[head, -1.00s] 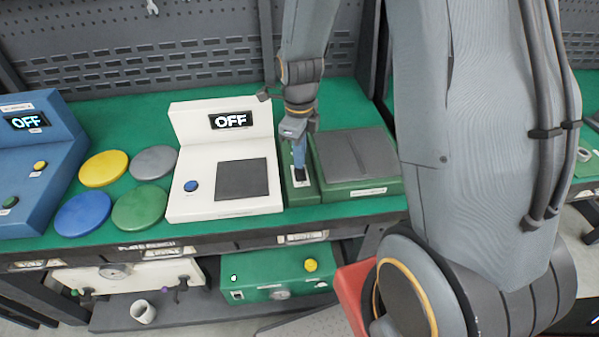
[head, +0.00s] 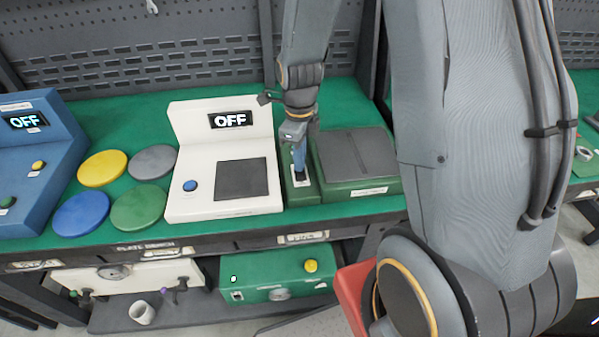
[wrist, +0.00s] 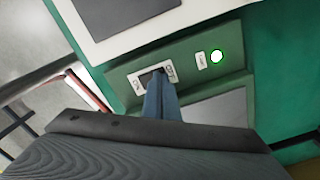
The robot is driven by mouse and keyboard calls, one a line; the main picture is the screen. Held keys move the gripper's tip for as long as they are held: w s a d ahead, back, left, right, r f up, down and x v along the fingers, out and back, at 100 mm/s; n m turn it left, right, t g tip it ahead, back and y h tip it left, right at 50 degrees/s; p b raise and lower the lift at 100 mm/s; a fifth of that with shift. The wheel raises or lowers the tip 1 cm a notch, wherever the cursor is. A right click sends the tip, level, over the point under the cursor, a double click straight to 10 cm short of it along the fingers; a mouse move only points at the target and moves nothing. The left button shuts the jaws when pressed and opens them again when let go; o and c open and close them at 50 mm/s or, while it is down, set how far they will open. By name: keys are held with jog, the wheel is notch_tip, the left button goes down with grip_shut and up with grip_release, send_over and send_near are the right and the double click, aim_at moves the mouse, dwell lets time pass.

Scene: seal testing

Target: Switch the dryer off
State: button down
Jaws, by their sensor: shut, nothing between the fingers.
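The green unit with a dark grey top plate (head: 355,152), which I take for the dryer, stands on the bench right of the white device. Its narrow left strip (head: 306,193) carries a switch in a white plate. In the wrist view the switch (wrist: 152,78) has lettering at both ends; the end by my fingers seems to read OFF. A round lamp (wrist: 217,56) beside it glows white with a green rim. My gripper (head: 299,166) is shut and empty, its blue fingers pointing down at the switch. The tips cover part of it; I cannot tell whether they touch.
The white device (head: 225,205) shows OFF on its display, as does the blue device (head: 38,165) at far left. Several coloured discs, including a green disc (head: 138,207), lie between them. A lower shelf holds a green box (head: 255,268) and a white mug (head: 142,313).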

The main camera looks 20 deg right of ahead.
notch_tip(320, 180, up, 7)
jog(key=p, duration=0.6)
dwell(0.5)
dwell(0.3)
jog(key=s+r+n+b, duration=0.2)
jog(key=s+n, duration=0.3)
jog(key=n, duration=0.8)
jog(key=s+r+n+t+b, duration=0.1)
jog(key=s+n, duration=0.5)
jog(key=n, duration=0.7)
jog(key=shift+a+r+b, duration=0.15)
jog(key=shift+r+b, duration=0.65)
jog(key=shift+b, duration=0.1)
